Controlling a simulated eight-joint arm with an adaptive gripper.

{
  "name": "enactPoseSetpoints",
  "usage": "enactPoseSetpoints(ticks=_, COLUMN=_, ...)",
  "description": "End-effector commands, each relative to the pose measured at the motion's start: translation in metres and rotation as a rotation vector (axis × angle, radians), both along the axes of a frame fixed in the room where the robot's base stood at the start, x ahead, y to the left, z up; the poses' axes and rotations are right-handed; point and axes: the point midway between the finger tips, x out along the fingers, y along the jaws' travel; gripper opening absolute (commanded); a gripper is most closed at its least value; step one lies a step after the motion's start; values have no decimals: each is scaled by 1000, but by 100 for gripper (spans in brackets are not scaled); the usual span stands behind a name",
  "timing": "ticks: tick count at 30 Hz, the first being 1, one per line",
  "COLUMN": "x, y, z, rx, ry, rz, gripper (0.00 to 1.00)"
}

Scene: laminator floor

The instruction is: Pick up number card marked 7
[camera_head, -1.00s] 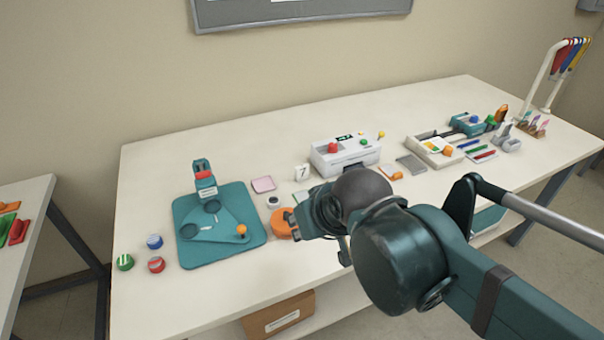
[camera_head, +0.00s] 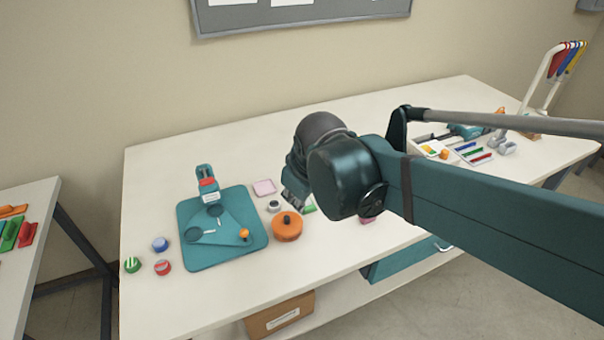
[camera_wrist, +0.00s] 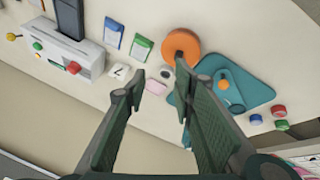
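The number card marked 7 (camera_wrist: 120,71) is a small white piece with a dark figure. In the wrist view it lies just left of the left finger's tip, beside the white machine. In the head view my arm hides it. My gripper (camera_wrist: 160,92) is open and empty, its two dark green fingers apart above the table. A pink pad (camera_wrist: 156,87) shows between the fingertips. In the head view the gripper (camera_head: 295,192) hangs under my wrist, behind the orange round container; its fingertips are hard to make out.
The white machine (camera_wrist: 75,55) with coloured knobs is left of the card in the wrist view. The orange container (camera_head: 287,228), a teal board (camera_head: 190,259) and a pink pad (camera_head: 264,187) stand left of or near my arm. Free table lies at the front.

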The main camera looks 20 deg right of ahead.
Motion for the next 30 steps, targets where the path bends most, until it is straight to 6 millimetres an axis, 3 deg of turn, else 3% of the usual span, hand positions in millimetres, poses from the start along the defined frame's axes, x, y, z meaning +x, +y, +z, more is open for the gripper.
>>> enactPoseSetpoints(ticks=15, x=63, y=-18, z=10, rx=-188, ry=137, rz=253, gripper=26)
enactPoseSetpoints(ticks=30, x=120, y=-36, z=1, rx=-342, ry=284, rz=503, gripper=26)
